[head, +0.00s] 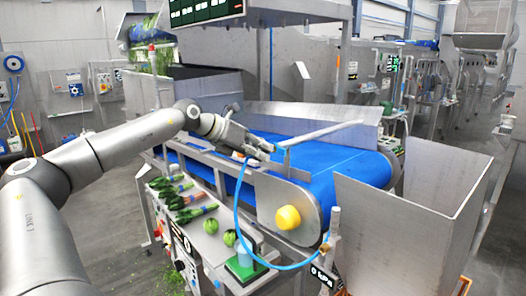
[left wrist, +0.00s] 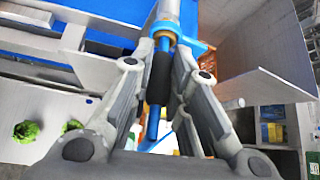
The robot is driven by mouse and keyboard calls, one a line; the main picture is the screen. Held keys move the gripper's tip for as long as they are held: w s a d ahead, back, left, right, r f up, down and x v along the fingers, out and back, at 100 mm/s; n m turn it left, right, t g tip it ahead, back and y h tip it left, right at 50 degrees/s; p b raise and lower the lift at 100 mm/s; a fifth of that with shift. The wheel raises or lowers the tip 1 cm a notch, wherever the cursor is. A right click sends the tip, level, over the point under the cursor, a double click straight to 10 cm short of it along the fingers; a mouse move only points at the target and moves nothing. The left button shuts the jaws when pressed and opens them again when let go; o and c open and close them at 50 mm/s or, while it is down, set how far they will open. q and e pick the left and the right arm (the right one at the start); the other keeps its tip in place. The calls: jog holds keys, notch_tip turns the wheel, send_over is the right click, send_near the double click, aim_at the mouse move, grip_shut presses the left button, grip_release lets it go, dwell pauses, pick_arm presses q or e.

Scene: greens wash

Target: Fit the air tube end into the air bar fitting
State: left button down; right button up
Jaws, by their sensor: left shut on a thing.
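My left gripper (head: 262,150) is shut on the blue air tube (head: 239,195) near its end, beside the belt's near edge. In the left wrist view the fingers (left wrist: 162,62) close around a black sleeve (left wrist: 159,78) on the tube. Just beyond it, a blue-ringed fitting (left wrist: 164,34) sits at the end of the grey air bar (left wrist: 168,10). The tube end lines up with the fitting and looks to meet it; I cannot tell whether it is seated. The air bar (head: 325,131) crosses above the belt. My right gripper is not in view.
The tube loops below the blue conveyor belt (head: 330,178), past a yellow knob (head: 289,217), toward a small display reading 0 kPa (head: 322,275). A side shelf holds bundled greens (head: 185,200) and green heads (head: 230,238). A steel bin (head: 400,228) stands at right.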

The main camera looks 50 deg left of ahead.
pick_arm(q)
jog(key=shift+s+f, duration=0.15)
jog(key=shift+f, duration=0.2)
jog(key=shift+r+g+p, duration=0.1)
jog(key=shift+g+p, duration=0.2)
jog(key=shift+p, duration=0.6)
jog(key=shift+s+a+r, duration=0.1)
jog(key=shift+s+r, duration=0.05)
jog(key=shift+s, duration=0.3)
jog(key=shift+r, duration=0.15)
jog(key=shift+w, duration=0.1)
jog(key=shift+d+r, duration=0.1)
jog(key=shift+d, duration=0.1)
jog(key=shift+a, duration=0.1)
